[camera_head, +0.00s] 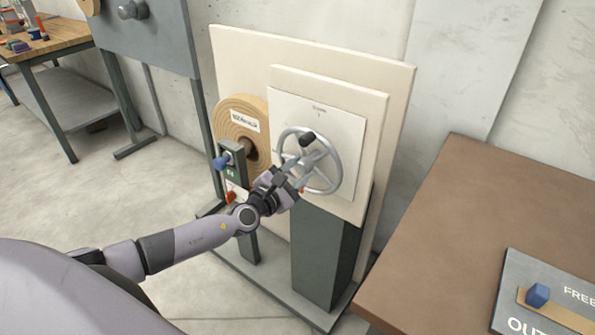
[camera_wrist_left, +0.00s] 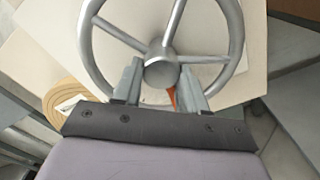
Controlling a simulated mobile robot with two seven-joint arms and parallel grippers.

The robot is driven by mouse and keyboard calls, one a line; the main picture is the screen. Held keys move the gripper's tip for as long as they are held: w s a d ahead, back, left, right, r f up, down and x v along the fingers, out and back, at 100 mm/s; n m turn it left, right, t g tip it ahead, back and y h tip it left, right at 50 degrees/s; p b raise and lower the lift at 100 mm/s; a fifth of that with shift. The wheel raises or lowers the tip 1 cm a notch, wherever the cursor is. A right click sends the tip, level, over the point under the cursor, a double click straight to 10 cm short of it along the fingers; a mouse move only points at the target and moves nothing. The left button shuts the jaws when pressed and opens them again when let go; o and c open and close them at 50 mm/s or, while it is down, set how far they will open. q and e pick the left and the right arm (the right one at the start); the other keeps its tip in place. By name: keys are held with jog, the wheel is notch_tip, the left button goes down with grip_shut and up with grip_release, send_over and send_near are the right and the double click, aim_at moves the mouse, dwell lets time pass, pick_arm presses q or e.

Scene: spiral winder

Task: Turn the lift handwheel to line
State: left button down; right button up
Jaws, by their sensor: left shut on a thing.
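The lift handwheel (camera_head: 337,167) is a grey spoked wheel on an upright cream panel, with a dark knob (camera_head: 307,139) near its upper part. My left gripper (camera_head: 297,170) reaches it from the lower left and is shut on the handwheel. In the left wrist view, the fingers (camera_wrist_left: 160,85) sit on either side of the hub (camera_wrist_left: 161,72); the exact contact is hard to see. A small orange mark (camera_wrist_left: 171,96) shows between the fingers. The plate (camera_head: 350,122) behind the wheel carries small print at its top, too small to read. My right gripper is out of view.
A wound brown roll (camera_head: 236,112) and a post with a blue knob (camera_head: 221,161) stand left of the wheel. A brown table (camera_head: 480,210) with a blue-knobbed sign panel (camera_head: 525,320) is at right. A wooden workbench (camera_head: 45,38) stands at far left.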

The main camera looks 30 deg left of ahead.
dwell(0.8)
pick_arm(q)
jog(key=c, duration=0.6)
grip_release()
jog(key=shift+c, duration=0.2)
jog(key=shift+s, duration=0.1)
jog(key=s+a, duration=0.1)
jog(key=s, duration=0.6)
jog(key=shift+p, duration=0.4)
